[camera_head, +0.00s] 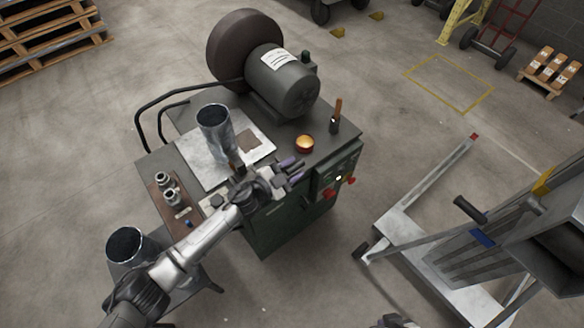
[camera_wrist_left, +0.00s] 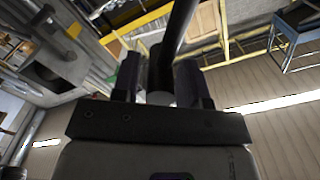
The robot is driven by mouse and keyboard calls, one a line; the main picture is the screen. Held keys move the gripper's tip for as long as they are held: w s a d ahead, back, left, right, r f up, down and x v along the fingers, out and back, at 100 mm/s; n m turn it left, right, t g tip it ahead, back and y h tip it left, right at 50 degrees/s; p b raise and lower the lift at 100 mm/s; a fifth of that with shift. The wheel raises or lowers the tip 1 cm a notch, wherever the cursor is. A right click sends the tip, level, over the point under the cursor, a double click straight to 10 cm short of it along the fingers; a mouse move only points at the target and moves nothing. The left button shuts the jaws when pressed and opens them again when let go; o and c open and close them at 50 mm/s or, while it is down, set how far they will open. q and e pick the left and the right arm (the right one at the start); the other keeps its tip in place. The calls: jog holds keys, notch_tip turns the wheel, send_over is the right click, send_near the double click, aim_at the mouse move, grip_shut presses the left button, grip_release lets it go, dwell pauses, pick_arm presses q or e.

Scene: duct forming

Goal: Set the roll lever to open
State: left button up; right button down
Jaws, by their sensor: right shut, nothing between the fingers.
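My left gripper (camera_head: 290,170), with purple-tipped fingers, is at the front edge of the green machine (camera_head: 290,222), beside its control panel. In the left wrist view, a dark handle with a rod (camera_wrist_left: 180,30) stands between the fingers of my left gripper (camera_wrist_left: 160,80). I cannot tell whether it is the roll lever, or whether the fingers press on it. No lever shows clearly by the fingers in the head view. My right gripper (camera_head: 393,321) is only just visible at the bottom edge; it is shut and empty, apart from the machine.
Another duct (camera_head: 125,246) is at the lower left. A grey lift-like stand (camera_head: 470,255) is at the right. Open floor lies between it and the machine.

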pick_arm(q)
grip_shut()
jog(key=shift+w+a+r+n+p, duration=0.4)
jog(key=shift+r+n+p, duration=0.15)
jog(key=shift+p, duration=0.25)
jog(key=w+a+r+n+p, duration=0.2)
jog(key=w+a+n, duration=0.2)
jog(key=w+a, duration=0.1)
jog(key=shift+w+a+r+n, duration=0.15)
jog(key=shift+w+r+n, duration=0.2)
jog(key=shift+w, duration=0.35)
